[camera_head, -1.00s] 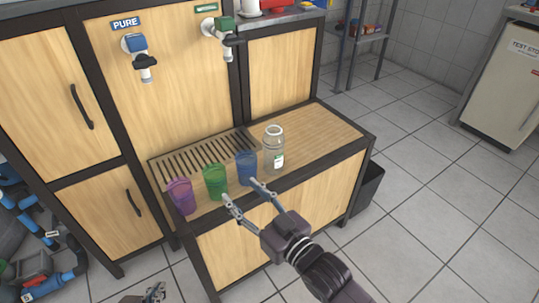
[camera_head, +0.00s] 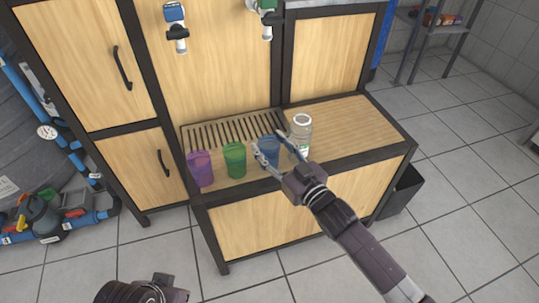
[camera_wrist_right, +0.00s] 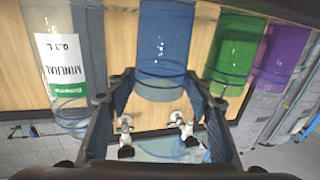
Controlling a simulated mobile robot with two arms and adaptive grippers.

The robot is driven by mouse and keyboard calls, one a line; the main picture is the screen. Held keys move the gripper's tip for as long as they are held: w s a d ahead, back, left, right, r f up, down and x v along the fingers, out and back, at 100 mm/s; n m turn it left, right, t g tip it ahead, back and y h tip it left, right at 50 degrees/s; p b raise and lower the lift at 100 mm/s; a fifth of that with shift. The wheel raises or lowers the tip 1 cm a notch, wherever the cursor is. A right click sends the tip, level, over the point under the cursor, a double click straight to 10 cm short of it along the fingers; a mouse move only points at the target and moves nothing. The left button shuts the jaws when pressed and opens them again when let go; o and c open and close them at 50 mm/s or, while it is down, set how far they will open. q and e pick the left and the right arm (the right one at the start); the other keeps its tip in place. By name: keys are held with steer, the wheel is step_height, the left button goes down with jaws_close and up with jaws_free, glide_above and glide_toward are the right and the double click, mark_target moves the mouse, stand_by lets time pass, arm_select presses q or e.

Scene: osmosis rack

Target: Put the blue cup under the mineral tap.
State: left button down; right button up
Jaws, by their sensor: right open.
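The blue cup (camera_head: 271,148) stands upright on the bench, right of the green cup and left of the bottle. My right gripper (camera_head: 276,147) is open at the cup, with its fingertips to either side of it. In the right wrist view the blue cup (camera_wrist_right: 165,50) lies between the fingers (camera_wrist_right: 155,98); whether they touch it is unclear. The green tap (camera_head: 267,18) is on the cabinet at the top, partly cut off, with its label out of the picture. My left gripper (camera_head: 145,290) shows only partly at the bottom edge.
A green cup (camera_head: 235,160) and a purple cup (camera_head: 200,168) stand to the left. A clear bottle labelled MINERAL (camera_wrist_right: 60,65) stands close on the other side. The slatted drip grate (camera_head: 215,131) lies behind the cups. A blue tap (camera_head: 176,30) is left of the green one.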

steer(key=shift+w+a, duration=0.35)
steer(key=shift+w, duration=0.3)
steer(key=shift+c, duration=0.4)
steer(key=c, duration=0.5)
